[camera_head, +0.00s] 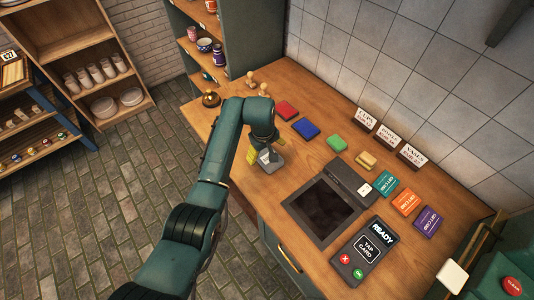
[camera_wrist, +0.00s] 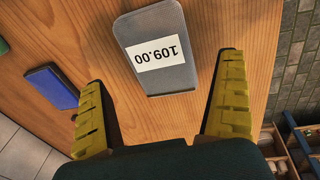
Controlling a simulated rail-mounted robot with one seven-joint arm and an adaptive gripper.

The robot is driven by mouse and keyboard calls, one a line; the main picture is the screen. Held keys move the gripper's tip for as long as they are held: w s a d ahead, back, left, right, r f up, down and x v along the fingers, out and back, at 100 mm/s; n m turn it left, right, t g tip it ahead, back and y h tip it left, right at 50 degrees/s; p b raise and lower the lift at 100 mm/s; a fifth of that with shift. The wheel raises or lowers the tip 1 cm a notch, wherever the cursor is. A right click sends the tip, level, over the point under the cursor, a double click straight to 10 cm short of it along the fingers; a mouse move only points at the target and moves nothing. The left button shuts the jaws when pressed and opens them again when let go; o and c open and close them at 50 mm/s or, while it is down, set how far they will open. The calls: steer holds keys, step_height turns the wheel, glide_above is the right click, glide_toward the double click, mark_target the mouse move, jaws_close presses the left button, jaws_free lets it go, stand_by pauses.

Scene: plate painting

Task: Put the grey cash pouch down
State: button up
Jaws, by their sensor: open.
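The grey cash pouch (camera_wrist: 152,77) has a white label reading 109.00. In the wrist view it lies on the wooden counter (camera_wrist: 60,40), ahead of and between my finger lines. My gripper (camera_wrist: 165,110) is open, its yellow fingers spread on either side and apart from the pouch. In the head view the pouch (camera_head: 269,159) shows just below my gripper (camera_head: 260,150), near the counter's front edge. Part of it is hidden by the gripper there.
Red (camera_head: 287,111), blue (camera_head: 306,128) and green (camera_head: 336,143) pads lie right of my gripper. A dark tray (camera_head: 322,211), card reader (camera_head: 364,250) and gift cards (camera_head: 407,202) lie nearer. A brass bell (camera_head: 211,99) and wooden stamps (camera_head: 251,80) stand beyond.

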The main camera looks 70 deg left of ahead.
mark_target(265, 160)
step_height(265, 160, up, 7)
steer(key=shift+s+d+p, duration=0.3)
steer(key=shift+s+d, duration=0.1)
steer(key=shift+d, duration=0.05)
steer(key=shift+r, duration=0.1)
steer(key=w+d+r+m+t+y, duration=0.4)
steer(key=w+d+r+m+t, duration=0.55)
steer(key=w+d+r, duration=0.9)
steer(key=d+r+m+t+h, duration=0.1)
steer(key=d+r+m+t, duration=0.2)
steer(key=d+r, duration=0.35)
steer(key=d+r+m+t, duration=0.2)
steer(key=d+r+m, duration=0.1)
steer(key=d, duration=0.7)
steer(key=s+d+r+m+t+h, duration=0.4)
steer(key=s+d+r, duration=0.7)
steer(key=d, duration=0.4)
steer(key=shift+r+m+t+h, duration=0.4)
steer(key=shift+r+m+t, duration=0.25)
steer(key=shift+t, duration=0.5)
steer(key=shift+d, duration=0.1)
